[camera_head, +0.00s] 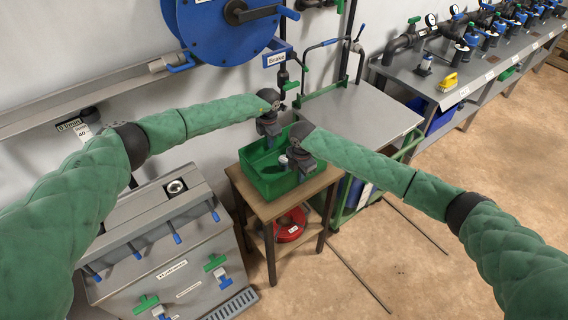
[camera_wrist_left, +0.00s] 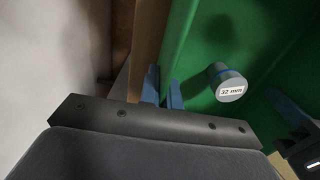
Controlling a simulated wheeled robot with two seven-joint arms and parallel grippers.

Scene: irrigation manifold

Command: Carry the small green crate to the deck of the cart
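The small green crate (camera_head: 268,184) stands on a small wooden table (camera_head: 262,208). A grey fitting with a white "32 mm" label (camera_wrist_left: 230,84) is inside it. My left gripper (camera_head: 270,138) is at the crate's far side. In the left wrist view its two blue fingers (camera_wrist_left: 164,88) are close together, one on each side of the crate's wall, and appear shut on it. My right gripper (camera_head: 303,172) is over the crate's near right side; its fingertips are largely hidden, so I cannot tell its opening. The cart's grey deck (camera_head: 362,112) is bare, to the right of the table.
The cart has a green frame and a raised handle (camera_head: 318,46) at its left end. A grey cabinet (camera_head: 160,250) stands left of the table. A red coil (camera_head: 291,225) lies on the table's lower shelf. Thin rods (camera_head: 358,275) lie on the floor.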

